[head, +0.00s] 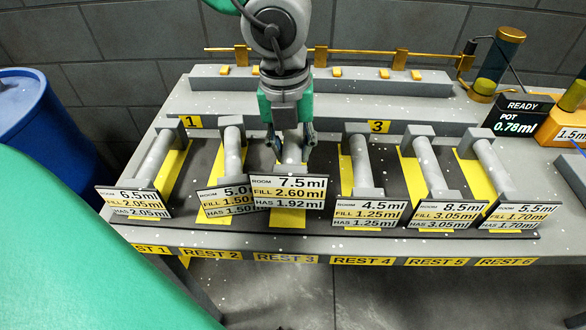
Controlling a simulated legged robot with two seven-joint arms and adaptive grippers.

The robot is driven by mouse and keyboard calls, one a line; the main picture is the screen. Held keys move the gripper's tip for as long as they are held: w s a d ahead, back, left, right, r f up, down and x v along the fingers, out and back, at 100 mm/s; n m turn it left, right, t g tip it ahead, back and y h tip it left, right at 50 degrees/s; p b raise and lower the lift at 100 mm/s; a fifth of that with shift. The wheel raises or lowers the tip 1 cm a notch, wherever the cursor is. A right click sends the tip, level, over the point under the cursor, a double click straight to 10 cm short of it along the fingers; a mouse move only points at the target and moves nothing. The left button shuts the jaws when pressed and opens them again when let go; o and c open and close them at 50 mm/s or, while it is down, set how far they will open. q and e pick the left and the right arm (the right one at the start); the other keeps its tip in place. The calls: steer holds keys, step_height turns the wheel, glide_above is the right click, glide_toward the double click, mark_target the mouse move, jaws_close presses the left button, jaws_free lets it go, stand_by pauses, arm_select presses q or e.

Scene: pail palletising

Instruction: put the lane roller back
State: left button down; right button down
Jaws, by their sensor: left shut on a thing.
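My left gripper (290,138) comes down from the top centre of the head view. It is shut on a grey roller (291,153) over the yellow strip (288,217) at REST 3. The roller's front tag (290,190) reads ROOM 7.5ml, FILL 2.60ml, HAS 1.92ml. This tag looks larger and higher than its neighbours, so the roller seems slightly raised; the gap beneath is hidden. The fingers cover part of the roller and its back end. My right gripper is not in view.
Other tagged rollers lie at REST 1 (155,158), REST 2 (232,151), REST 4 (361,162) and further right. A READY display (518,115) reads POT 0.78ml. A yellow rail (350,53) runs behind. A blue barrel (35,125) stands left.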

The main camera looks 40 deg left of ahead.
arm_select(q)
steer(key=f, duration=0.1)
steer(key=f+b, duration=0.1)
steer(key=f, duration=0.2)
steer(key=shift+a+f+b, duration=0.15)
steer(key=shift+a+b, duration=0.15)
steer(key=shift+a+f, duration=0.1)
steer(key=shift+f, duration=0.05)
steer(key=c, duration=1.3)
jaws_free()
steer(key=shift+d, duration=0.25)
steer(key=shift+c, duration=0.2)
